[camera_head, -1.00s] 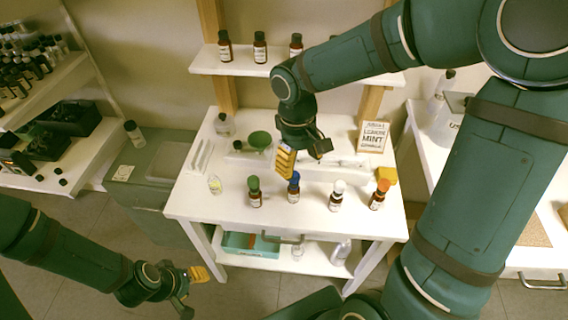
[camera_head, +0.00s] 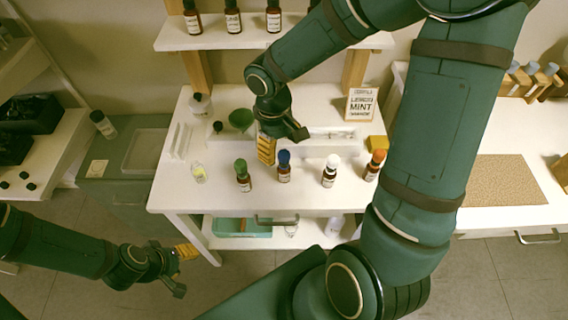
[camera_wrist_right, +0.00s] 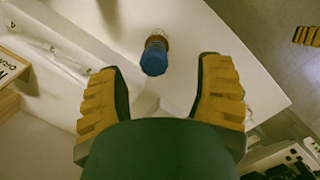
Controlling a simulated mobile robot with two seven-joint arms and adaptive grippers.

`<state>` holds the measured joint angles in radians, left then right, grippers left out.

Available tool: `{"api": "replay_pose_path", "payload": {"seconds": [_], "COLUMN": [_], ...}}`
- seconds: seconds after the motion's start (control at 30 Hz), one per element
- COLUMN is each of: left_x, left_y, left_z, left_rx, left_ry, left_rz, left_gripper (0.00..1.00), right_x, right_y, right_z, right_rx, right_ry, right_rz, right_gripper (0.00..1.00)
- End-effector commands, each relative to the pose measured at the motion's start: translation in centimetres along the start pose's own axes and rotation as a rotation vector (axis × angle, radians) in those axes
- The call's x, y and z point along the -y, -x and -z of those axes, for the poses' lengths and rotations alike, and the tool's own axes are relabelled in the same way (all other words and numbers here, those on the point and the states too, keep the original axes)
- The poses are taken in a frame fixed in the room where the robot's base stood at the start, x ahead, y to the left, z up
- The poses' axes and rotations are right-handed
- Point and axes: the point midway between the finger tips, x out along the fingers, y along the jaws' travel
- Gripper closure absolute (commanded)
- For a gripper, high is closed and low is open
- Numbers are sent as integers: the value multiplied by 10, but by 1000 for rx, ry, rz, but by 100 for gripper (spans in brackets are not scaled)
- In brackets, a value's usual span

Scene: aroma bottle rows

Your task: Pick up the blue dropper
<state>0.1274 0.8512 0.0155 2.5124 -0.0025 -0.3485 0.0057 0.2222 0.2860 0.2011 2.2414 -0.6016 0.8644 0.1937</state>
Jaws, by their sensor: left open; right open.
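The blue dropper is the blue-capped bottle (camera_head: 284,166) with a brown body and white label. It stands upright on the white table in the head view, second from left in a row of capped bottles. In the right wrist view its blue cap (camera_wrist_right: 154,60) shows between and beyond the fingertips. My right gripper (camera_head: 278,148) is open and empty, just behind and left of the bottle in the head view, apart from it. Its yellow-padded fingers frame the right wrist view. My left gripper (camera_head: 184,270) is open and empty, low at the left, off the table.
A green-capped bottle (camera_head: 242,175) stands left of the blue one. White-capped (camera_head: 330,170) and orange-capped (camera_head: 374,165) bottles stand to its right.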

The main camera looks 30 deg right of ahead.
Motion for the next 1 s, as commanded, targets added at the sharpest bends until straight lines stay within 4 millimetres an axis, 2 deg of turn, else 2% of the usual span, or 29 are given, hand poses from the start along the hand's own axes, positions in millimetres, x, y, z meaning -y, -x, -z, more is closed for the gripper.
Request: {"api": "replay_pose_path", "payload": {"seconds": [0.17, 0.4, 0.67, 1.0], "left_x": [2, 6, 6, 6], "left_y": [-4, -15, -15, -15], "left_z": [0, 1, 2, 2], "left_rx": [-1, -7, -8, -8], "left_ry": [-1, -1, -2, -1], "left_rz": [0, 0, 0, 0], "left_gripper": [53, 53, 53, 53], "right_x": [-2, -6, -6, -6], "right_y": [-13, -48, -52, -51], "right_z": [0, 1, 1, 1], "right_rx": [2, 3, -1, -1], "right_ry": [0, 1, 1, 1], "right_rz": [1, 2, 1, 1], "right_gripper": [34, 34, 34, 64]}}
